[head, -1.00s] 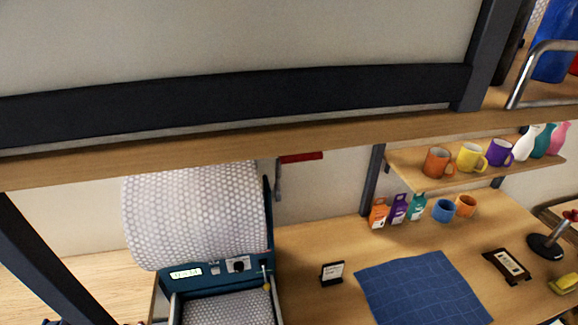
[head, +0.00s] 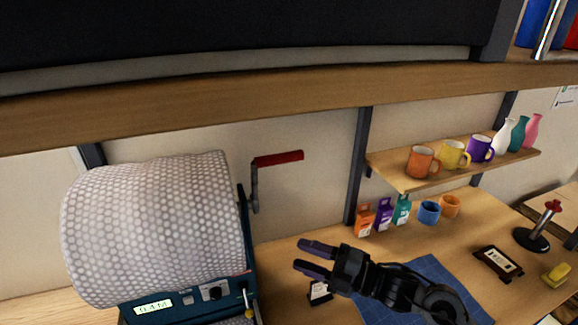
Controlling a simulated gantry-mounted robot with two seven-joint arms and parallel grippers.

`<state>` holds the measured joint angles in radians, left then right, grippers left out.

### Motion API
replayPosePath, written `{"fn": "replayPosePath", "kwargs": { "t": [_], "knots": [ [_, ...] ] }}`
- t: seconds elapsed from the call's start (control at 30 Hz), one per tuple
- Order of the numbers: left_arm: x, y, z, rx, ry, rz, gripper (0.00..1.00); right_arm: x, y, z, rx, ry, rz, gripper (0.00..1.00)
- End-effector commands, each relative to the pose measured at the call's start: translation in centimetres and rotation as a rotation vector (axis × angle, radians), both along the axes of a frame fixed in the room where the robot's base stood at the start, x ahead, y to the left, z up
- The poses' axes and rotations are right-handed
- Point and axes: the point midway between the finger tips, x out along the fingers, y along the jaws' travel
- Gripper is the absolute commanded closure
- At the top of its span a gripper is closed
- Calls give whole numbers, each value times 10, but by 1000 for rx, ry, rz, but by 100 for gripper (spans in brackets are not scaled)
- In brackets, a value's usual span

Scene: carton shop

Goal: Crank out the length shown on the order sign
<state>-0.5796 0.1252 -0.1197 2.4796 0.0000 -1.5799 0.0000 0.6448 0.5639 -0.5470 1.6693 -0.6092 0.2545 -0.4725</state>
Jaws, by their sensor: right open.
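The dispenser holds a large roll of bubble wrap (head: 155,230) at the left. Its teal front panel carries a lit display (head: 154,306) that seems to read 0.4 M, and a black knob. The crank (head: 278,158) has a red handle on a dark arm at the roll's right side, with the handle pointing right. A small black order sign (head: 319,292) stands on the table, partly behind my right gripper; its text is too small to read. My right gripper (head: 317,259) is open and empty, below and right of the crank, apart from it. My left gripper is not in view.
A blue cutting mat (head: 430,268) lies under my right arm. Small boxes (head: 383,214) and mugs (head: 429,212) stand at the back, below a wooden shelf (head: 405,182) with mugs and vases. A wooden beam (head: 250,88) crosses above.

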Motion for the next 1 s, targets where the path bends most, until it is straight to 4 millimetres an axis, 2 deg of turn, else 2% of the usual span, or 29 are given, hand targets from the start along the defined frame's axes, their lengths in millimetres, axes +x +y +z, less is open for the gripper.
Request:
{"fn": "replayPosePath", "kwargs": {
  "t": [0.03,0.13,0.3,0.4,0.53,0.67,1.0],
  "knots": [
    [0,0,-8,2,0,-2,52,14,-10,22,-31,-56,-15,52],
    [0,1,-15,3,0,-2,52,31,-23,67,-68,-149,-40,52],
    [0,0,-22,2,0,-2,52,37,-35,137,-95,-284,-63,52],
    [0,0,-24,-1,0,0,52,36,-39,163,-98,-332,-71,52],
    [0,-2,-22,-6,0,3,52,35,-35,181,-96,-361,-72,52],
    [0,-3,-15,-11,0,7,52,40,-24,188,-94,-365,-71,52],
    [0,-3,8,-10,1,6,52,63,24,196,-93,-363,-71,52]
  ]
}}
